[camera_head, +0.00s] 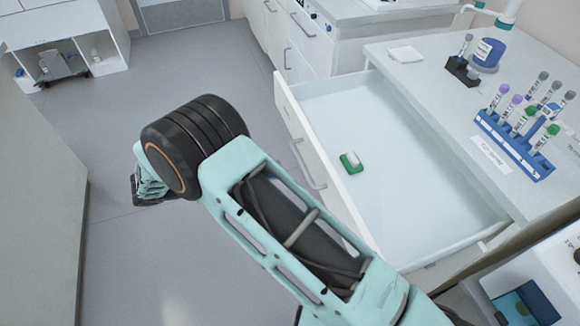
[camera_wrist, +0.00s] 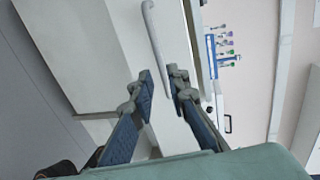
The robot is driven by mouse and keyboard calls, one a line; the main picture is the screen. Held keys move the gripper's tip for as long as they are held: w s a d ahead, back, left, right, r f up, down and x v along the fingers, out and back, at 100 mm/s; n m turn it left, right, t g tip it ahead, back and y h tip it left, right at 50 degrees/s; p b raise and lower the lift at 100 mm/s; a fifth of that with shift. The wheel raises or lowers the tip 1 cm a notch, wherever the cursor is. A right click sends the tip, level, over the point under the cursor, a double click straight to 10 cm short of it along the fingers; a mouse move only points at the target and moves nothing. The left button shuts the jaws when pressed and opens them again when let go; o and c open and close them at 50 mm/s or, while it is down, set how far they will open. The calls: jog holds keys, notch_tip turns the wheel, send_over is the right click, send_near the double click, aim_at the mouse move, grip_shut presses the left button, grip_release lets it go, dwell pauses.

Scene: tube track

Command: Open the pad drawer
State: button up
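The wide white drawer (camera_head: 382,165) stands pulled out from under the counter in the head view. A small green-and-white pad-like block (camera_head: 351,163) lies inside it, near the front. The drawer's grey bar handle (camera_head: 306,166) is on its front panel. A pale bar handle (camera_wrist: 156,40) also shows in the wrist view, its lower end lying between my fingers in the picture. My gripper (camera_wrist: 160,78) is open, with a gap between its two blue-padded fingers. I cannot tell whether either finger touches the handle. In the head view my arm hides most of the gripper.
On the counter (camera_head: 440,85) stand a blue rack (camera_head: 515,145) of capped tubes, a blue-labelled jar (camera_head: 487,55) and a small dark tube holder (camera_head: 462,70). Grey floor (camera_head: 150,75) is clear to the left. A pale panel (camera_head: 35,190) stands at the far left.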

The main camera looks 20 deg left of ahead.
jog(key=shift+v, duration=1.65)
jog(key=shift+w, duration=0.1)
